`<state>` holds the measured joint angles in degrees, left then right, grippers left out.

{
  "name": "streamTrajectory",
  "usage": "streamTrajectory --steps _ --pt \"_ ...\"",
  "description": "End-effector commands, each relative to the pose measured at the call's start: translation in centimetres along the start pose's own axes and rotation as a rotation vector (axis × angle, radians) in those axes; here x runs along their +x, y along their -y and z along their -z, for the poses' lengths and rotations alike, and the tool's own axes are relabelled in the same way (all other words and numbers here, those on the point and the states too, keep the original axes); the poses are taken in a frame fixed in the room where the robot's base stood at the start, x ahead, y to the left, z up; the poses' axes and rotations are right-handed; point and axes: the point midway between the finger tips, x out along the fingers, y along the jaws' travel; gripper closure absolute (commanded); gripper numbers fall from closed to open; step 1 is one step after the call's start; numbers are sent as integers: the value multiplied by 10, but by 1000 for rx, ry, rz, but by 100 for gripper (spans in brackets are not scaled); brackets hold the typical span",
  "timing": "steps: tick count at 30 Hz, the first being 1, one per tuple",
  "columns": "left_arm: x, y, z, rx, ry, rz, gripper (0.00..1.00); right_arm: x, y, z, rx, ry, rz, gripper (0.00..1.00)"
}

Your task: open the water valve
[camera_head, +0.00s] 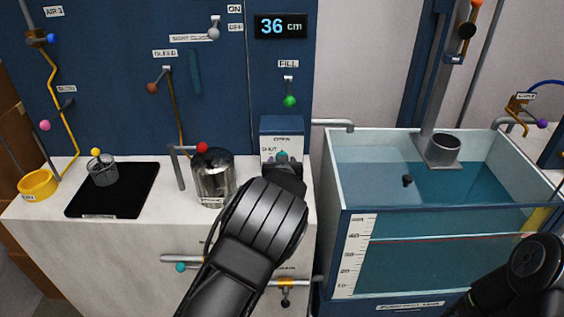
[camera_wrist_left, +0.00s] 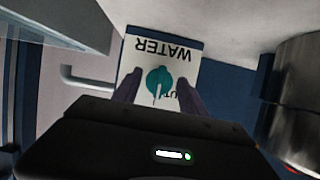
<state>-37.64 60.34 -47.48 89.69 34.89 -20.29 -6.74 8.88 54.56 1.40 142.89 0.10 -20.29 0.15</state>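The water valve is a teal round knob (camera_head: 282,156) on a small blue-and-white box (camera_head: 281,124) at the counter's back edge. OPEN is printed above it and SHUT to its left. In the left wrist view the knob (camera_wrist_left: 158,78) shows in front of an upside-down WATER label, with a white line on its lower half. My left gripper (camera_wrist_left: 160,92) has its two dark fingers apart, one on each side of the knob; contact is unclear. In the head view this gripper (camera_head: 284,168) hides the box's lower part. Only part of my right arm shows at bottom right; its gripper is out of view.
A metal pot (camera_head: 213,180) with a red-knobbed pipe stands close left of my left gripper. A water tank (camera_head: 345,245) stands to the right, with an outlet pipe (camera_head: 333,124) above its rim. A green fill knob (camera_head: 290,101) and 36 cm display (camera_head: 281,26) are above.

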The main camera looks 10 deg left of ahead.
Motion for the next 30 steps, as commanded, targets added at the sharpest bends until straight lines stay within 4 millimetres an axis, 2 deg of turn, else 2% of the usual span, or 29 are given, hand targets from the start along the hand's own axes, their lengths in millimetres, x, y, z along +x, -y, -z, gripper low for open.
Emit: streamTrajectory --steps 3,14,17,25,30 --pt "0 0 0 -1 0 0 42 0 0 0 0 0 0 64" --pt "-6 -1 1 -1 -1 -2 42 1 0 0 0 0 0 64" --pt "-16 -1 1 -2 -1 -2 42 3 -1 0 -1 -1 1 64" --pt "-61 -2 1 -2 -2 -3 42 8 -2 1 -2 -2 3 64" --pt "-76 0 0 -2 0 -1 42 8 -2 1 -2 -3 3 64"
